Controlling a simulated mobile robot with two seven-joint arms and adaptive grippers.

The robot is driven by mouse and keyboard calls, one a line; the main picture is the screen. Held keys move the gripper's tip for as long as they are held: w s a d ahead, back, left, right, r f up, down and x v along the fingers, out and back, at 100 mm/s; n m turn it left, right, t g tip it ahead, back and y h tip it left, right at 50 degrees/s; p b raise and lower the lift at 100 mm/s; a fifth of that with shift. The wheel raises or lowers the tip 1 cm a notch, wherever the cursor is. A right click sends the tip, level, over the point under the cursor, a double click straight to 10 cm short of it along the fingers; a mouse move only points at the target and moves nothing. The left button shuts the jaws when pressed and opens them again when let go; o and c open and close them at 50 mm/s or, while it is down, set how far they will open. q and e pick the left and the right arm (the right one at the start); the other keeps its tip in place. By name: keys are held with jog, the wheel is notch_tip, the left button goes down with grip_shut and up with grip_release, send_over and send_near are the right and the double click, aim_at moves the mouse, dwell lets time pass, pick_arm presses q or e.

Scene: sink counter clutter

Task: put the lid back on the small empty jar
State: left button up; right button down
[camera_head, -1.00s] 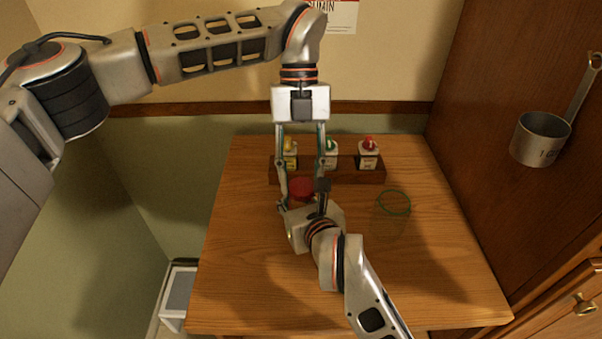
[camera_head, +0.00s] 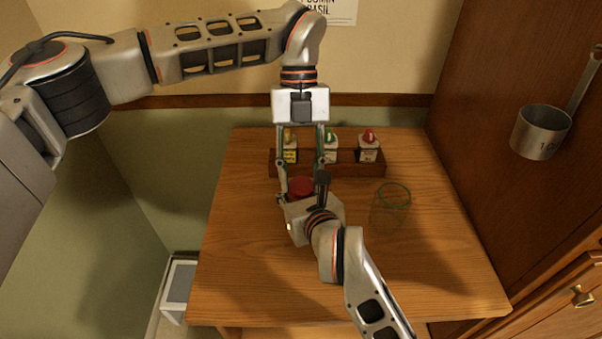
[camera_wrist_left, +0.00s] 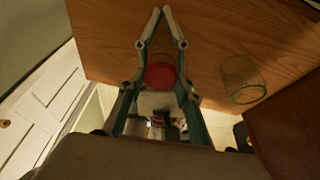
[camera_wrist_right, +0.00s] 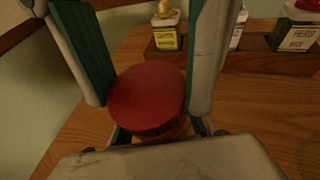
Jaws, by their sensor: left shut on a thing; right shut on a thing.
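The red lid (camera_head: 300,187) is round and sits between the fingers of my left gripper (camera_head: 301,185), which reaches down from above. It also shows in the left wrist view (camera_wrist_left: 160,75), and from close up in the right wrist view (camera_wrist_right: 147,98). My left gripper is shut on the lid. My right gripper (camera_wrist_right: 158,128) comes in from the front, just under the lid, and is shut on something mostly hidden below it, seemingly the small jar. Whether lid and jar touch cannot be told.
A clear glass container with a green rim (camera_head: 393,195) stands on the table to the right. A wooden rack (camera_head: 345,168) with several spice bottles is close behind the lid. A metal measuring cup (camera_head: 540,132) hangs on the right wall. The table's front (camera_head: 260,285) is clear.

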pick_arm(q)
jog(key=shift+f, duration=0.55)
jog(key=o, duration=0.7)
jog(key=shift+r, duration=0.15)
jog(key=shift+s+r, duration=0.1)
jog(key=shift+r, duration=2.05)
jog(key=shift+c, duration=0.5)
